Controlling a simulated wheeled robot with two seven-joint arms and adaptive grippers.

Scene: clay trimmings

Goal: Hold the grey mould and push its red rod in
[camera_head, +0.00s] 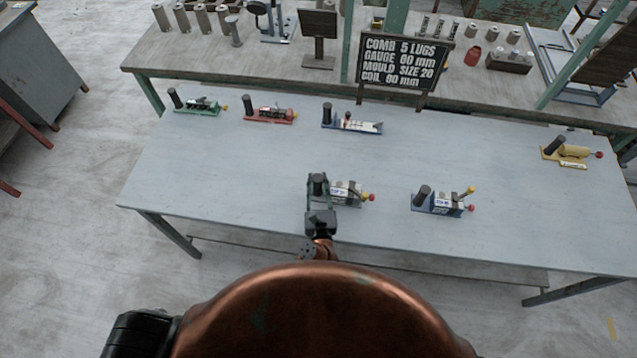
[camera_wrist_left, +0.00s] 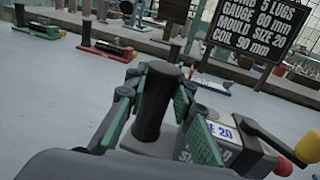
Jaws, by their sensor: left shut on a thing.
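The grey mould (camera_head: 342,189) stands near the front middle of the table, with a white label on its block. In the left wrist view its block (camera_wrist_left: 225,140) reads "SIZE 20". Its upright black post (camera_wrist_left: 156,98) is between the green-padded fingers of my left gripper (camera_head: 319,186), which is shut on it. The red knob (camera_head: 371,197) of its rod sticks out at the right end. In the left wrist view the red knob (camera_wrist_left: 283,166) is low, beside a yellow knob (camera_wrist_left: 309,142). My right gripper is not in view.
A blue-based mould (camera_head: 438,203) stands to the right, with a yellow mould (camera_head: 572,151) beyond. Green (camera_head: 197,105), red (camera_head: 269,114) and blue-white (camera_head: 352,125) devices line the back. A sign (camera_head: 395,63) reads "MOULD SIZE 20". The table (camera_head: 230,180) is clear at left.

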